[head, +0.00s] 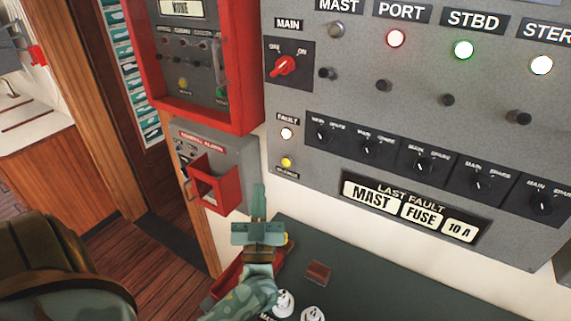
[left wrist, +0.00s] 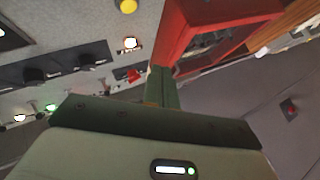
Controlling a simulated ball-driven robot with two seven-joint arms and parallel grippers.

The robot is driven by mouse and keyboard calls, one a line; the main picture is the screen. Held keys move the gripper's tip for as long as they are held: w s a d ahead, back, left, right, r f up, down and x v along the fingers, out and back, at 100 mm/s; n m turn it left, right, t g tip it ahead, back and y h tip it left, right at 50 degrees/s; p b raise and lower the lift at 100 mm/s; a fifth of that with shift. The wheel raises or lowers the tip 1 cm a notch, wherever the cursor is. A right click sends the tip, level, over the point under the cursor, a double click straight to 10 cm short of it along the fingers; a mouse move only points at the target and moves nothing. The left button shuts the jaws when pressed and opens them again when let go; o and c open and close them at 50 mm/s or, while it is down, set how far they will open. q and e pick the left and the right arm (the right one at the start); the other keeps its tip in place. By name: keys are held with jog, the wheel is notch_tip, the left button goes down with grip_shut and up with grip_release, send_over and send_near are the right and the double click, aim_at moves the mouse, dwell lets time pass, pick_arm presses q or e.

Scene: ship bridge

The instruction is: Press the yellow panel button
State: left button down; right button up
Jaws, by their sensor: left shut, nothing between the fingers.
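The yellow panel button (head: 286,162) is a small round button on the grey panel, below the lit white fault lamp (head: 286,133). It also shows at the top edge of the left wrist view (left wrist: 128,6). My left gripper (head: 258,190) is shut and empty, its fingers pointing up, below and to the left of the button in the head view. In the left wrist view its fingers (left wrist: 158,85) stand clear of the button, which is uncovered. My right gripper is not in view.
A red-framed box (head: 247,110) juts out left of the button, with a grey alarm box (head: 236,150) with a red cover below it. A red rotary switch (head: 285,66) is above. A dark console (head: 350,275) with white knobs lies below the panel.

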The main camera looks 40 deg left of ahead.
aim_at(286, 163)
pick_arm(q)
jog(key=w+b, duration=0.2)
jog(key=w, duration=0.6)
jog(key=shift+a, duration=0.4)
jog(key=shift+s, duration=0.1)
dwell(1.3)
jog(key=shift+w, duration=0.45)
jog(key=shift+w+a, duration=0.1)
jog(key=shift+w, duration=0.3)
dwell(0.6)
jog(key=shift+s, duration=0.85)
